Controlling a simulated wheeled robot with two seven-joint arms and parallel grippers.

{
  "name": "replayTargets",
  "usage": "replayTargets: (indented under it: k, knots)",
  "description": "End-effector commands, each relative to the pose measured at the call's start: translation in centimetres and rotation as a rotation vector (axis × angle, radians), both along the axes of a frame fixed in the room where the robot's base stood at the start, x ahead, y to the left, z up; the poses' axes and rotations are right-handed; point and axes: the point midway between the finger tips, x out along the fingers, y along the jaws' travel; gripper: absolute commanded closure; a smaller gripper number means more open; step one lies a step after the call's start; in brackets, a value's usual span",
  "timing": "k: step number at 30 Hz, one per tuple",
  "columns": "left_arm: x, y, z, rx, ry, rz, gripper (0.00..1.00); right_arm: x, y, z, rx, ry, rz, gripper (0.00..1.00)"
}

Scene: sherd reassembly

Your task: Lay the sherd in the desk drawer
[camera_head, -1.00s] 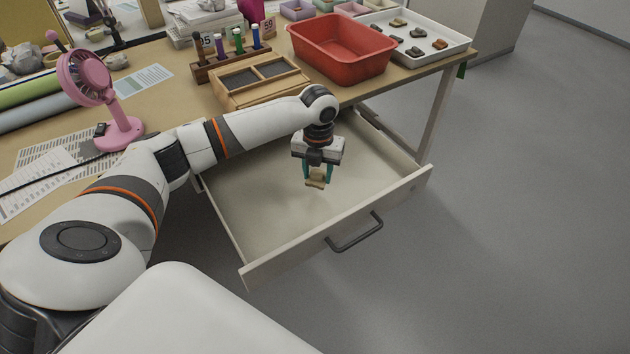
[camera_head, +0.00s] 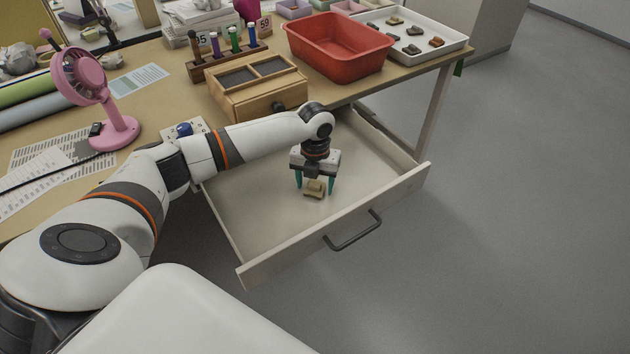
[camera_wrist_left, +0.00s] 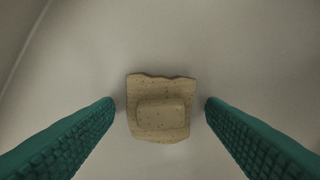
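The sherd (camera_head: 315,189) is a small tan piece with a raised block on it. It lies on the floor of the open desk drawer (camera_head: 255,215), and it also shows in the left wrist view (camera_wrist_left: 160,92), speckled and rough-edged. My left gripper (camera_head: 314,187) is inside the drawer just above its floor, with its teal fingers on either side of the sherd. In the left wrist view, the open fingers (camera_wrist_left: 160,104) stand apart from the sherd, with a gap on each side. My right gripper is in neither view.
A dark drawer handle (camera_head: 353,231) is on the drawer's front panel. On the desk are a red tub (camera_head: 340,65), a white tray (camera_head: 455,42) with several sherds, a wooden box (camera_head: 258,98) and a pink fan (camera_head: 118,132). Bare drawer floor surrounds the gripper.

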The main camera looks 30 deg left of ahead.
Motion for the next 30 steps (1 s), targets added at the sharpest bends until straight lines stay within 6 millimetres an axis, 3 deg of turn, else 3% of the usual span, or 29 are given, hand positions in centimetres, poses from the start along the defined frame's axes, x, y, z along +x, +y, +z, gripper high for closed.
replayTargets:
  k: [8,21,30]
  knots:
    - [0.1,0.0,0.8,0.001,-0.002,-0.001,0.35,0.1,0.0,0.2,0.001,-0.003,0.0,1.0]
    - [0.2,0.0,9.5,-0.001,-0.003,-0.001,0.35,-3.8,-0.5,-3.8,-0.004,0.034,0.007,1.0]
    - [0.2,0.0,12.3,-0.001,0.0,0.001,0.35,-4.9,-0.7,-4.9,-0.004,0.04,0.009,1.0]
